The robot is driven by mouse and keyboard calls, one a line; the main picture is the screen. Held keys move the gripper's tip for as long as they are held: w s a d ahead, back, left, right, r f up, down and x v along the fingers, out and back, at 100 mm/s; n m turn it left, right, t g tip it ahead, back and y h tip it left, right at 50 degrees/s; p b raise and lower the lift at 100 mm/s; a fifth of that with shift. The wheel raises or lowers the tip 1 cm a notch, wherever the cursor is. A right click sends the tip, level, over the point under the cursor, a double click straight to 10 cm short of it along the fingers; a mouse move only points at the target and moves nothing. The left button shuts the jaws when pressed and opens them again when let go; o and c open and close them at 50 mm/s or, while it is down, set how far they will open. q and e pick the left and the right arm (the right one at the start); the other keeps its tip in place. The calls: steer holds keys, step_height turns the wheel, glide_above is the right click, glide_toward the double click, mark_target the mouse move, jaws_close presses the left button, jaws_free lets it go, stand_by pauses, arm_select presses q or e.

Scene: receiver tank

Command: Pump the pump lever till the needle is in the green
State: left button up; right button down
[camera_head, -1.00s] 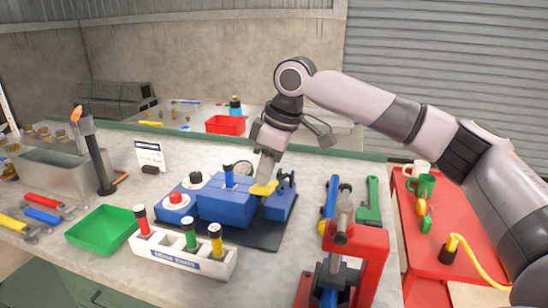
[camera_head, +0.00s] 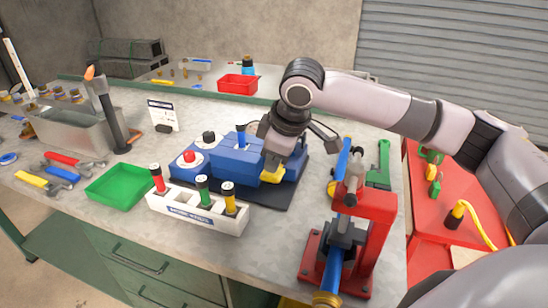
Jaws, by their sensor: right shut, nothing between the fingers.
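The blue pump unit (camera_head: 236,165) sits on a dark mat on the workbench, with a red knob (camera_head: 189,156) and a black knob (camera_head: 208,137) at its left. A yellow piece (camera_head: 272,175), which looks like the pump lever's end, shows at the unit's right front. My right gripper (camera_head: 274,163) is shut and empty, pointing down just above or against this yellow piece; I cannot tell whether they touch. The gauge face and needle cannot be read; my right wrist covers that area. My left gripper is not in view.
A red press (camera_head: 373,220) stands close on the right, with a green tool (camera_head: 380,165) behind it. A white rack (camera_head: 197,209) with capped tubes and a green tray (camera_head: 119,185) lie in front and left. A sign (camera_head: 163,114) stands behind.

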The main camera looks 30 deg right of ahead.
steer(key=shift+s+a+f, duration=0.25)
steer(key=shift+s+f, duration=0.1)
steer(key=shift+f, duration=0.15)
steer(key=r+p, duration=0.1)
steer(key=p, duration=0.1)
steer(key=r+p, duration=0.4)
steer(key=shift+w+d+r+p, duration=0.1)
steer(key=shift+w+d+p, duration=0.15)
steer(key=shift+w+p, duration=0.1)
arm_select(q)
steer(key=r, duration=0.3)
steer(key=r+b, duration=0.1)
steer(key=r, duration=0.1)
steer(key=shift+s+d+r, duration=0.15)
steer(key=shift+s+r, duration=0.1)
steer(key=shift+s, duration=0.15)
arm_select(e)
steer(key=v, duration=0.9)
steer(key=shift+r, duration=0.35)
steer(key=shift+s, duration=0.15)
